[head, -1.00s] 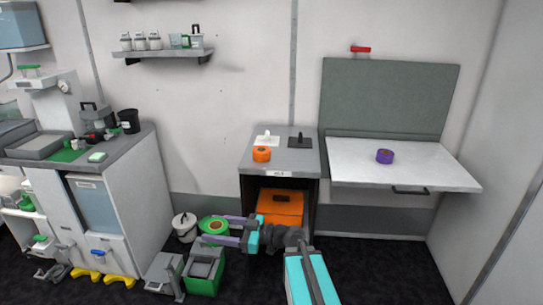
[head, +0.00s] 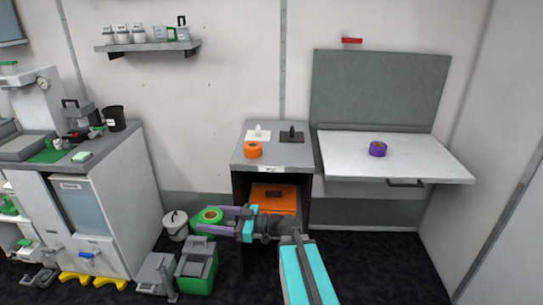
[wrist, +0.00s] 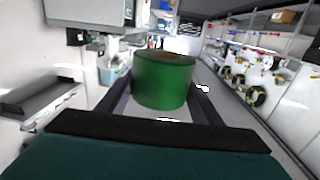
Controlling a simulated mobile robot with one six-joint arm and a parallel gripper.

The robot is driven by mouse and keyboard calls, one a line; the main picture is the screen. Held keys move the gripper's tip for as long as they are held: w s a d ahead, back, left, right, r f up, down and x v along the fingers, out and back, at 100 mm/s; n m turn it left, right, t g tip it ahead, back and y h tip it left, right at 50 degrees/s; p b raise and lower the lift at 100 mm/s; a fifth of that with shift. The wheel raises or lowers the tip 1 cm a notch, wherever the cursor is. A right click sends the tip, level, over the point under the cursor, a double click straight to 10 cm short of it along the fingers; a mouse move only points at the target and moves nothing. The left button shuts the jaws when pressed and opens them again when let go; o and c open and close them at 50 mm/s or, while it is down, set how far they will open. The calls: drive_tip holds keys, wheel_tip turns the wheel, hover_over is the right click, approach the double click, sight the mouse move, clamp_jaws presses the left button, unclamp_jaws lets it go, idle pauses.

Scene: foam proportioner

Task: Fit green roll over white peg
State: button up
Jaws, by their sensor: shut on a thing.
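The green roll (head: 209,217) is a short ring with an orange-brown core. My gripper (head: 214,219) is shut on it, one purple finger on each side, low in front of the cabinet's left side. The roll also fills the middle of the wrist view (wrist: 163,80). The white peg (head: 258,130) stands upright on a white square plate on top of the grey cabinet (head: 288,157). It is bare and apart from the roll, farther back and higher. An orange roll (head: 253,149) sits on the cabinet top just in front of the white plate.
A black peg (head: 291,133) on a dark plate stands right of the white peg. A purple roll (head: 377,149) lies on the fold-down table (head: 435,163). An orange box (head: 272,198) is inside the cabinet. A green-grey bin (head: 196,268) stands on the floor below my gripper.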

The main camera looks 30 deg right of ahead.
drive_tip(key=w+d+m+t+h+b, duration=0.2)
drive_tip(key=d+t+b, duration=0.15)
drive_tip(key=d, duration=1.05)
drive_tip(key=s+d+r+m+t+h+b, duration=0.1)
drive_tip(key=s+d+r+m+h+b, duration=0.1)
drive_tip(key=d, duration=0.9)
drive_tip(key=s+d+r+m+t+h+b, duration=0.1)
drive_tip(key=s+d+h+b, duration=0.3)
drive_tip(key=d, duration=0.8)
drive_tip(key=s+d+r+m+t+h+b, duration=0.1)
drive_tip(key=s+d+r+m+h+b, duration=0.1)
drive_tip(key=d, duration=1)
drive_tip(key=s+m+b, duration=0.1)
drive_tip(key=s+b, duration=0.1)
drive_tip(key=b, duration=0.1)
drive_tip(key=shift+s+d+r+h, duration=0.25)
drive_tip(key=shift+r+h, duration=0.05)
drive_tip(key=shift+h, duration=0.1)
